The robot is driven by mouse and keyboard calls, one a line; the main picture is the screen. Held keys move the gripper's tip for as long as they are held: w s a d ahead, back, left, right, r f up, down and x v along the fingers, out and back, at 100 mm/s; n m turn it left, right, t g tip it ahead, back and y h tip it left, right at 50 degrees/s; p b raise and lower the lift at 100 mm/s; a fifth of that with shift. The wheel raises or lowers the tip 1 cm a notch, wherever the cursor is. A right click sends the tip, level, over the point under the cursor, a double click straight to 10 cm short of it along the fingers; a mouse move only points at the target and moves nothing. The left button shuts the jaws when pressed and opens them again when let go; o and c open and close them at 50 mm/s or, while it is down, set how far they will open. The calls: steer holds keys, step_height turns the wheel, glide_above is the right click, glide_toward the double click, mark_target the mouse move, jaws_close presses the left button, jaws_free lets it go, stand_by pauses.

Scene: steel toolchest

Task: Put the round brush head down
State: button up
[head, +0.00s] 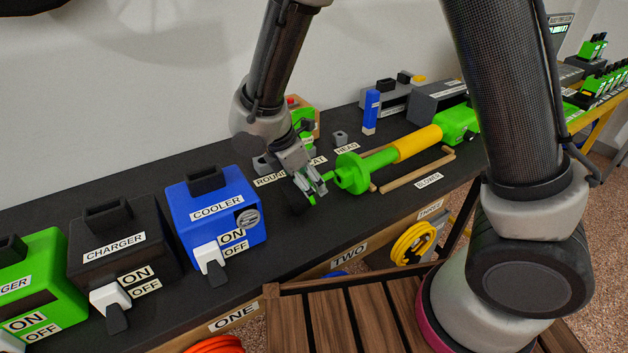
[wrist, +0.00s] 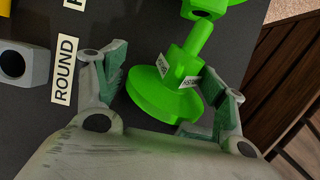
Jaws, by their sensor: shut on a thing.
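The round brush head (wrist: 165,97) is bright green, with a wide disc, a narrower stem and small white labels. In the wrist view it lies between the green-padded fingers of my gripper (wrist: 165,72), which is shut on it. In the head view my gripper (head: 316,186) is low over the black bench top (head: 305,235), left of the blower's green end. The head is mostly hidden there by the gripper. I cannot tell whether its disc touches the bench. A white ROUND label (wrist: 64,72) lies on the bench beside the left finger.
The green and yellow blower (head: 415,143) lies to the right, by wooden strips (head: 418,170). The blue cooler box (head: 215,208) stands left of my gripper, with the dark charger (head: 120,245) beyond. A grey hollow piece (wrist: 20,64) sits left in the wrist view. The bench's front edge is near.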

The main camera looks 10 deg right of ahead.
steer(key=shift+s+a+f, duration=0.15)
steer(key=shift+s+f, duration=0.15)
